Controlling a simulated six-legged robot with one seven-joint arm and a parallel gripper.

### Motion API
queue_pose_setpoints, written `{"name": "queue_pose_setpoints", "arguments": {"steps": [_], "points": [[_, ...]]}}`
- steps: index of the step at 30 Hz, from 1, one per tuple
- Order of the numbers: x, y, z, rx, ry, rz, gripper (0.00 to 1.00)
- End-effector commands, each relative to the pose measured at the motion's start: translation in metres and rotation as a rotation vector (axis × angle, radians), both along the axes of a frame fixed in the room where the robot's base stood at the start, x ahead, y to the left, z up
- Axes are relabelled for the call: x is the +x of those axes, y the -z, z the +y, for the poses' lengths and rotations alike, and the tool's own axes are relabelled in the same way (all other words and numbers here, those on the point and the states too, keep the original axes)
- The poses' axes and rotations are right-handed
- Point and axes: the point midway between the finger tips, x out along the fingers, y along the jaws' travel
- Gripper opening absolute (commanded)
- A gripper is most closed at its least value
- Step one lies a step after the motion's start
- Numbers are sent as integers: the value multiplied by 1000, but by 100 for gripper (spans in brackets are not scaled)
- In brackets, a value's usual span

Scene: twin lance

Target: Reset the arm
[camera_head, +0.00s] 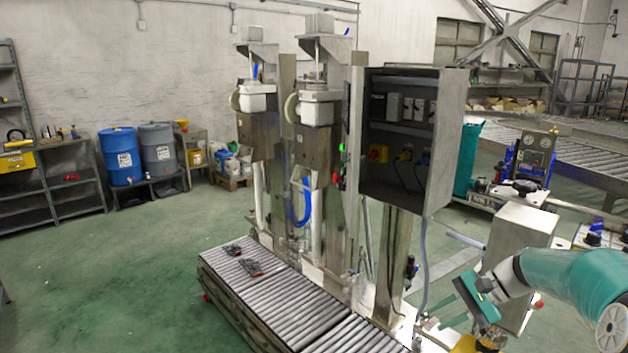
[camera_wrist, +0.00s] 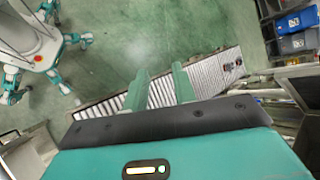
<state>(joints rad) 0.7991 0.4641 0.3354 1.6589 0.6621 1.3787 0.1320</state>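My arm, teal and white, enters the camera_head view from the right edge at lower right. My gripper shows at its end, near the foot of the filling machine, partly unclear there. In the camera_wrist view my gripper (camera_wrist: 161,76) shows two teal fingers standing apart with nothing between them. Beyond the fingers lies the roller conveyor (camera_wrist: 205,71), seen from above. The same roller conveyor (camera_head: 297,309) runs along the front of the twin filling machine (camera_head: 316,150) in the camera_head view.
An open electrical cabinet (camera_head: 455,145) and a steel box (camera_head: 519,240) stand close to my arm. Two dark tools (camera_head: 250,267) lie on the conveyor. Blue (camera_head: 121,156) and grey (camera_head: 158,149) drums stand at back left. Green floor (camera_head: 120,270) is clear at left.

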Motion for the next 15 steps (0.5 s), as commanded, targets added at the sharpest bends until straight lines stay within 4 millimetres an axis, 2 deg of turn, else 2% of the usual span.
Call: {"name": "queue_pose_setpoints", "arguments": {"steps": [1, 6, 15], "points": [[-8, -8, 17, -63, -35, -8, 27], [-40, -27, 58, -262, -139, -46, 27], [-107, -55, 106, -577, -304, -175, 27]]}}
